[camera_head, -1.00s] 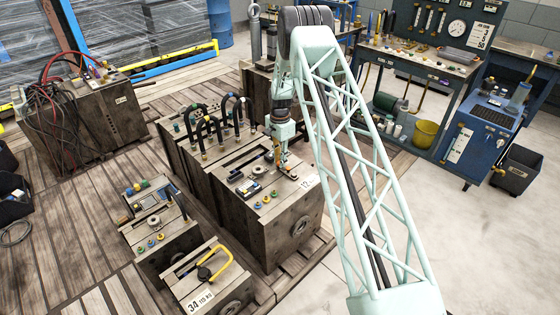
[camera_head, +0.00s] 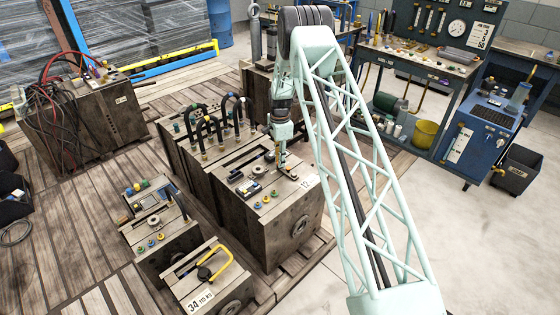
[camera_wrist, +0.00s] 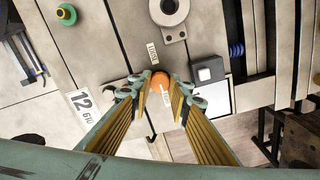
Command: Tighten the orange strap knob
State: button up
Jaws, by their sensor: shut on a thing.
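The orange strap knob (camera_wrist: 160,92) is on top of the mould marked 12 (camera_head: 285,222), and in the wrist view it sits between my gripper's fingertips. My gripper (camera_wrist: 161,84) is shut on the knob, with one finger on each side. In the head view, my gripper (camera_head: 282,166) points down over the mould's top near its 12 label. The knob itself is hidden or too small to tell in the head view.
A white and black block (camera_wrist: 208,72) stands right beside the knob, and a round metal fitting (camera_wrist: 169,9) lies above it. Several black hoses (camera_head: 210,128) arch over the neighbouring mould. A smaller mould with a yellow handle (camera_head: 215,262) stands in front.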

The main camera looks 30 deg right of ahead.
jog(key=o, duration=0.6)
jog(key=shift+c, duration=0.2)
jog(key=shift+r, duration=0.2)
notch_tip(320, 180, up, 12)
jog(key=shift+f, duration=0.2)
dwell(0.4)
jog(key=shift+r, duration=0.1)
